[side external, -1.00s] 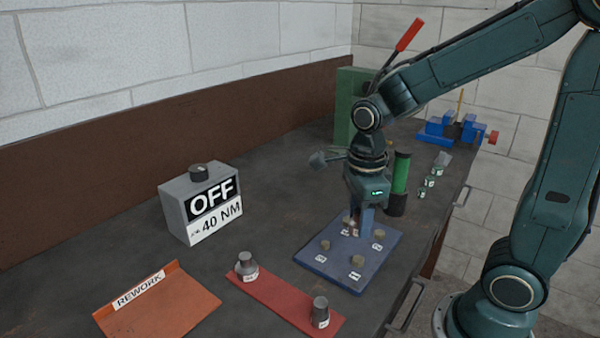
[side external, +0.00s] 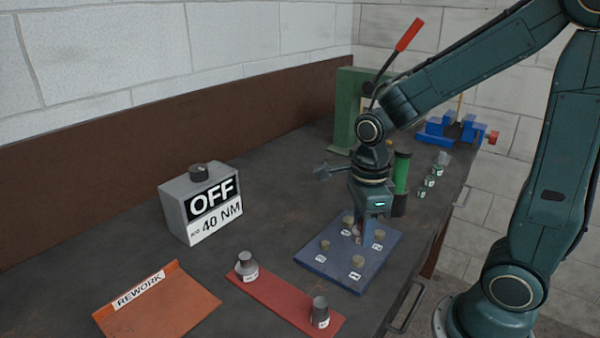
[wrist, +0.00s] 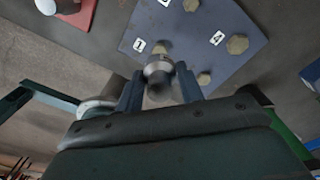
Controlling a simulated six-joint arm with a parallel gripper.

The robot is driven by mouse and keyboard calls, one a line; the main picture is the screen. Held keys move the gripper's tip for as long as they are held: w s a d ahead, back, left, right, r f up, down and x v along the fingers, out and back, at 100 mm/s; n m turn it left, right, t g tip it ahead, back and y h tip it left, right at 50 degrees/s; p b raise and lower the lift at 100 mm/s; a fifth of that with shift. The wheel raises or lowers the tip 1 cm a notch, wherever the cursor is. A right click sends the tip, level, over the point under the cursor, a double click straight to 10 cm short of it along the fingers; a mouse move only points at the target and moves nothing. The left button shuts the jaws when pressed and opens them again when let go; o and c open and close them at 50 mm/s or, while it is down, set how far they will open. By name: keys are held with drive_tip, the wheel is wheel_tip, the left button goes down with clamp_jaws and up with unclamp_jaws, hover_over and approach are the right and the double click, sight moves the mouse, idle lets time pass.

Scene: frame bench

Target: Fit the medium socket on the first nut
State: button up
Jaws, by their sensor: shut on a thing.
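My gripper (side external: 364,236) is shut on a grey metal socket (wrist: 158,70), which points down over the blue plate (side external: 330,265). The plate carries several brass-coloured nuts with number labels. In the wrist view the nut by label 1 (wrist: 162,47) lies just beyond the socket's rim; I cannot tell whether they touch. Two other sockets, one at the left (side external: 246,268) and one at the right (side external: 320,312), stand on the red strip (side external: 283,294).
A grey box marked OFF and 40 NM (side external: 200,205) and an orange REWORK tray (side external: 160,305) stand left. Behind my gripper are a green cylinder (side external: 401,175), a green press (side external: 345,120) with a red lever and a blue vice (side external: 435,132). Bare bench lies between box and plate.

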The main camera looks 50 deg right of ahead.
sight(358, 258)
drive_tip(key=shift+f, duration=2.05)
drive_tip(key=shift+f, duration=1.25)
idle(0.5)
drive_tip(key=o, duration=1.1)
drive_tip(key=shift+r, duration=0.15)
drive_tip(key=shift+r, duration=6.75)
drive_tip(key=shift+s, duration=0.1)
